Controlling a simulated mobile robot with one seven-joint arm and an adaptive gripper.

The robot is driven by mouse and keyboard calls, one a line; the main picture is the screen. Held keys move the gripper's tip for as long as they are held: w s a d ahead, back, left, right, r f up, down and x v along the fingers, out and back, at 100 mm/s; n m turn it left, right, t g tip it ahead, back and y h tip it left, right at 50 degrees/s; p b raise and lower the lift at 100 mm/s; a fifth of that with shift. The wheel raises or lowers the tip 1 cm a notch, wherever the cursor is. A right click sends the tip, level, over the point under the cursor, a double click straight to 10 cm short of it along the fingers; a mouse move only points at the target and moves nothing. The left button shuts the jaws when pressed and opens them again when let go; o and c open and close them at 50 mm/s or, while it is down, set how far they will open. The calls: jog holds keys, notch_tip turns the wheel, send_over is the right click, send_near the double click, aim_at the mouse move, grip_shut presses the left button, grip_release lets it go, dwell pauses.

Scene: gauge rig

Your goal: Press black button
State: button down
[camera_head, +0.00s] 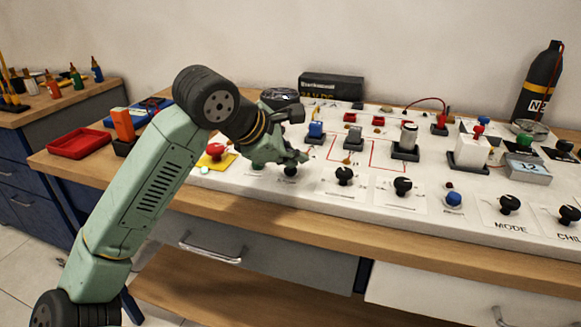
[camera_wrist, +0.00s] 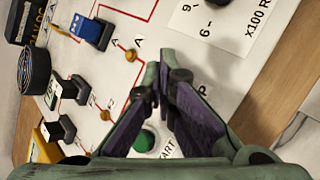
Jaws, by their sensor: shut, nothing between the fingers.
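My gripper (camera_head: 298,158) is shut and empty, low over the front left part of the white panel. Its fingers also show in the wrist view (camera_wrist: 162,88), closed together. A black button (camera_head: 290,171) sits just below the fingertips in the head view. I cannot tell whether they touch it. In the wrist view the fingers hide the button, and only a letter P of a label shows beside them. A green button (camera_wrist: 145,140) marked START lies behind the fingers in the wrist view; it shows in the head view to the left of the black one.
A red button on a yellow base (camera_head: 216,152) stands left of my gripper. Black knobs (camera_head: 345,176) line the front edge to the right. A blue switch (camera_wrist: 90,31) and several levers stand behind. A red tray (camera_head: 80,143) lies at the table's left end.

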aim_at(293, 170)
dwell(0.4)
jog(key=shift+r+p, duration=0.4)
jog(key=shift+r, duration=0.45)
notch_tip(293, 170, up, 5)
jog(key=p, duration=0.2)
jog(key=shift+p, duration=0.35)
